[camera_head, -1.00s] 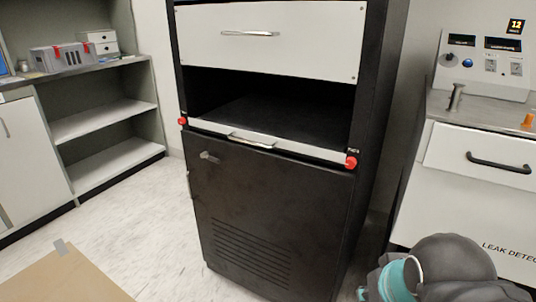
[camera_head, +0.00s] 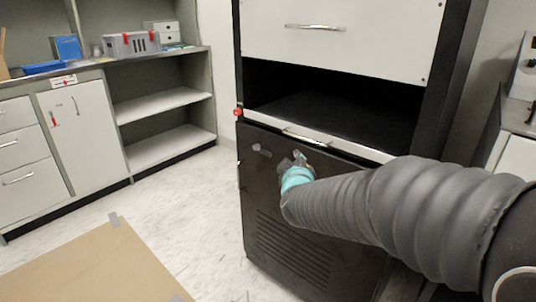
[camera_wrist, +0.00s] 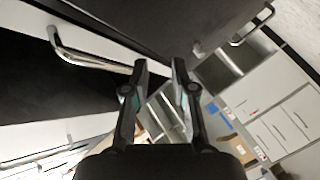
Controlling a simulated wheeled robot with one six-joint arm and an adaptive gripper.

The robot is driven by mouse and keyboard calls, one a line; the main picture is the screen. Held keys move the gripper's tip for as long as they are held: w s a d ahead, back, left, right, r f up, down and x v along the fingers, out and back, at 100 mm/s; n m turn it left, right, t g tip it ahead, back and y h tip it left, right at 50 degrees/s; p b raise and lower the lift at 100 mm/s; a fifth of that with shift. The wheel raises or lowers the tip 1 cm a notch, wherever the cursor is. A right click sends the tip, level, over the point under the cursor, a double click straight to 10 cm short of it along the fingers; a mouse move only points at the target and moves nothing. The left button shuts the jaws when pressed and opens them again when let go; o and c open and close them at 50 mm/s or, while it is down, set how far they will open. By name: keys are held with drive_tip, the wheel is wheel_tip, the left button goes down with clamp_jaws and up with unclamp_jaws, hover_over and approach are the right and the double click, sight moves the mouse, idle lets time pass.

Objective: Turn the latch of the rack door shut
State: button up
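The rack's black door (camera_head: 310,215) is closed or nearly so, under the open bay. Its latch (camera_head: 262,150) is a small grey handle near the door's upper left corner, lying roughly level. My gripper (camera_head: 299,158) is in front of the door's upper part, just right of the latch; its fingertips look small and blurred there. In the wrist view my gripper (camera_wrist: 160,68) has its two fingers apart with nothing between them. The black door (camera_wrist: 170,22) fills the top of that view, and a small grey piece, probably the latch (camera_wrist: 199,48), shows beyond the right fingertip.
A silver lip with a handle (camera_head: 305,137) runs above the door, close over my gripper. A red knob (camera_head: 238,112) sits at the lip's left end. A white drawer (camera_head: 350,35) is higher up. Shelves (camera_head: 165,102) stand at left; floor between is clear beside a cardboard sheet (camera_head: 100,265).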

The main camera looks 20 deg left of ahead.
drive_tip(key=a+f+n+t+h, duration=0.25)
drive_tip(key=a+f, duration=0.25)
drive_tip(key=a, duration=0.4)
drive_tip(key=n+t+h, duration=0.2)
drive_tip(key=t, duration=0.1)
approach(263, 150)
drive_tip(key=shift+n+g, duration=0.25)
drive_tip(key=x, duration=0.5)
drive_tip(key=p+x, duration=0.1)
drive_tip(key=x, duration=0.2)
drive_tip(key=shift+w+a+f, duration=0.15)
drive_tip(key=shift+w+a, duration=0.15)
clamp_jaws()
